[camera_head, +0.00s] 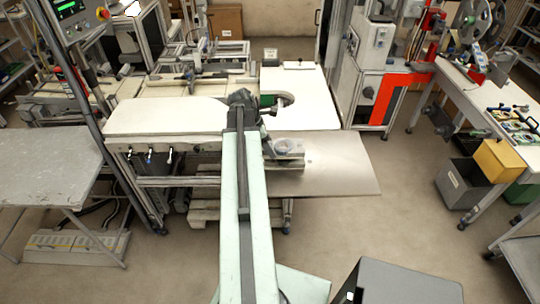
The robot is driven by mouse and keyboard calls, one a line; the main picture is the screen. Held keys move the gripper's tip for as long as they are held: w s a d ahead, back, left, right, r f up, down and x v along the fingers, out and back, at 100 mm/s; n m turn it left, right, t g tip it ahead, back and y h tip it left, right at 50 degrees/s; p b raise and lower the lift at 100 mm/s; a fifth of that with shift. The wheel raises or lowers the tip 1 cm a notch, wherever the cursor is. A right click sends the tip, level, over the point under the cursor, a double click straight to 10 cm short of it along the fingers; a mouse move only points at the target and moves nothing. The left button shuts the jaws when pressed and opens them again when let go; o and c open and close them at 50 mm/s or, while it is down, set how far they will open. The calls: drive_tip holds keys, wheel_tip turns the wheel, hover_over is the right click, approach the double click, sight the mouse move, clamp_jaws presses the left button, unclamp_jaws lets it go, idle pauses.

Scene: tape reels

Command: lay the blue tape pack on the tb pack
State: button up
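My gripper (276,104) is at the far end of my pale green arm, over the white worktop (315,108). It is small here, and I cannot tell whether it is open or shut. A dark green piece (267,100) and a pale curved piece show beside it; I cannot tell whether they are held or part of the gripper. A grey round thing (287,146) lies on a small stand to the right of my arm, nearer than the gripper. I cannot tell whether it is a tape pack. No blue tape pack can be made out. My arm hides part of the worktop.
A beige shelf (340,172) juts out at the right front of the worktop. A white panel (160,116) lies left of my arm. A grey table (45,160) stands at left. A reel bench (470,90) and a yellow bin (498,160) are at right. Floor is free between.

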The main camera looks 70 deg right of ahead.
drive_tip(key=shift+s+d, duration=0.1)
drive_tip(key=b+x, duration=0.4)
drive_tip(key=shift+w+f, duration=0.2)
drive_tip(key=shift+w, duration=0.05)
drive_tip(key=shift+r, duration=0.25)
drive_tip(key=shift+f, duration=0.1)
drive_tip(key=o, duration=1.6)
drive_tip(key=shift+c, duration=0.2)
